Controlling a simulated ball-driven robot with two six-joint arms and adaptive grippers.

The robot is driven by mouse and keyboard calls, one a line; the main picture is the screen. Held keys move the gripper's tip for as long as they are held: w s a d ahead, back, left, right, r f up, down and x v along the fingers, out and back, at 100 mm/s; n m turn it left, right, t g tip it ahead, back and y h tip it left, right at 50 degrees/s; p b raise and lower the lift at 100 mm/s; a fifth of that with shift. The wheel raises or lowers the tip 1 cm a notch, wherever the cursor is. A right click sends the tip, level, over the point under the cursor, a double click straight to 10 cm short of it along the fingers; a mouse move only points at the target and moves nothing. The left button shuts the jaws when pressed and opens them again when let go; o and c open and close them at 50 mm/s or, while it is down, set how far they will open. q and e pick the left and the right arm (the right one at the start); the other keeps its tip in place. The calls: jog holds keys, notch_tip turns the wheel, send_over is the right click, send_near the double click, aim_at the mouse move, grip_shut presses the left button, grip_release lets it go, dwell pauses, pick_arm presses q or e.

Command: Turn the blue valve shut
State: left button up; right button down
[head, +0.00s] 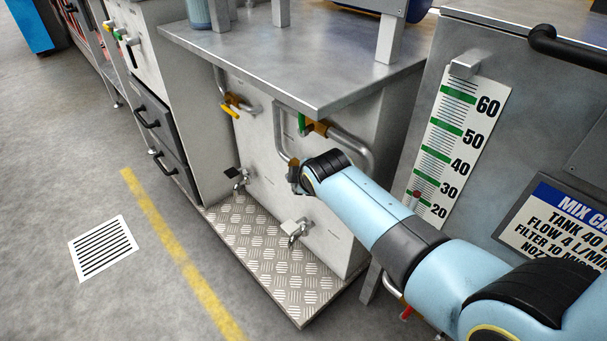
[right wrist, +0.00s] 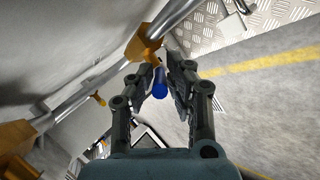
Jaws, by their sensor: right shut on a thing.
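The blue valve's handle (right wrist: 160,90) shows in the right wrist view, sticking out from its brass body (right wrist: 145,49) on a metal pipe. My right gripper (right wrist: 165,75) has its fingers on both sides of the blue handle and is shut on it. The handle's exact angle to the pipe is hard to tell. In the head view my right gripper (head: 295,177) is at the front of the cabinet, below the green valve, and hides the blue valve. My left gripper is not in view.
A green-handled valve (head: 301,123) and a yellow-handled valve (head: 231,108) sit on pipes close by. The metal tabletop (head: 300,65) overhangs them. Taps (head: 296,230) stick out lower down, above a checker-plate step (head: 262,262). A gauge panel (head: 455,140) stands right.

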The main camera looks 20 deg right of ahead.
dwell(0.6)
jog(key=c, duration=1.3)
grip_release()
jog(key=shift+r, duration=0.1)
jog(key=shift+v, duration=3.65)
jog(key=shift+c, duration=0.2)
